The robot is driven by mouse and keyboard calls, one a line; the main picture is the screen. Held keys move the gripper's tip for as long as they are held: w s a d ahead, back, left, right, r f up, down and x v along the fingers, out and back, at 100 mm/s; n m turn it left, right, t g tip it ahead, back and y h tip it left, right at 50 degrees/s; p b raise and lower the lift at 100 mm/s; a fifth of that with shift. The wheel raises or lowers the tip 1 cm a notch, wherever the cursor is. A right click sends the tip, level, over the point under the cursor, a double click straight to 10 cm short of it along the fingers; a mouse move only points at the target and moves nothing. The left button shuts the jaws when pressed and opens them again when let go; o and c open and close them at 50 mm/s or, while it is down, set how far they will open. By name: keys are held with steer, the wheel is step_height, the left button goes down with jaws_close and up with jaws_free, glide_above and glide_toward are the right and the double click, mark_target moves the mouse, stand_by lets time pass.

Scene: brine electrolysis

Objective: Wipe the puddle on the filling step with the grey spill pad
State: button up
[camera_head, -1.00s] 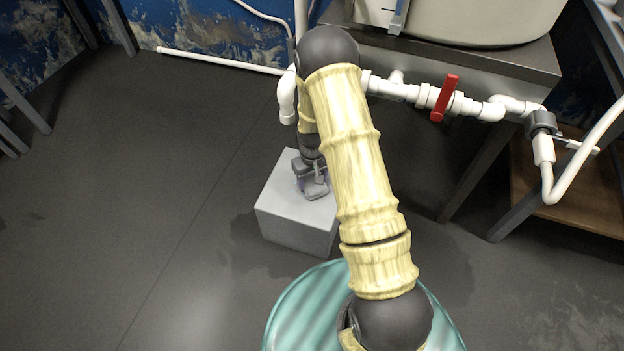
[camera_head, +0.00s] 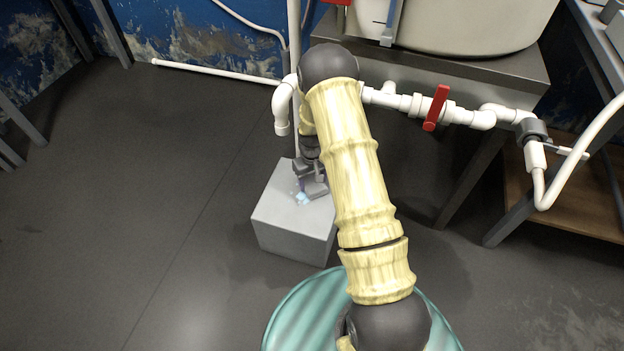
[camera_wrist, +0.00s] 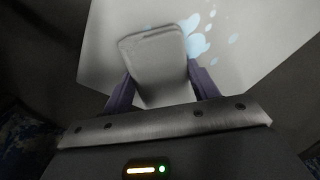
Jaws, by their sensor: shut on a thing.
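The filling step (camera_head: 292,230) is a pale grey block on the floor, below the white pipe outlet. The puddle (camera_wrist: 200,35) shows in the wrist view as light blue blotches and drops on the step's top, beside and partly behind the pad. A small part of the puddle (camera_head: 302,198) also shows in the head view. My gripper (camera_wrist: 160,88) is shut on the grey spill pad (camera_wrist: 153,55), a flat rounded pad between its two purple fingers. The pad is over the step top next to the puddle; I cannot tell whether it touches. In the head view my gripper (camera_head: 313,182) is over the step.
A white pipe with a down-turned outlet (camera_head: 282,118) stands just behind the step. Floor at left is clear.

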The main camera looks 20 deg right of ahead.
mark_target(308, 192)
stand_by(0.4)
steer(key=shift+s+a+p, duration=0.4)
steer(key=shift+s+a, duration=0.05)
steer(key=shift+s, duration=0.15)
steer(key=shift+s+a+p, duration=0.4)
steer(key=shift+s, duration=0.2)
steer(key=shift+s+a+f, duration=0.15)
steer(key=shift+s+a, duration=0.2)
steer(key=shift+s, duration=0.15)
steer(key=shift+s+a+p, duration=0.55)
steer(key=shift+s+a, duration=0.05)
steer(key=shift+s, duration=0.25)
steer(key=shift+s+a+p, duration=0.5)
steer(key=shift+s+a, duration=0.1)
steer(key=shift+s, duration=0.25)
steer(key=shift+w, duration=0.1)
steer(key=shift+w+a+r, duration=0.2)
steer(key=shift+w+a, duration=0.45)
steer(key=shift+a, duration=0.15)
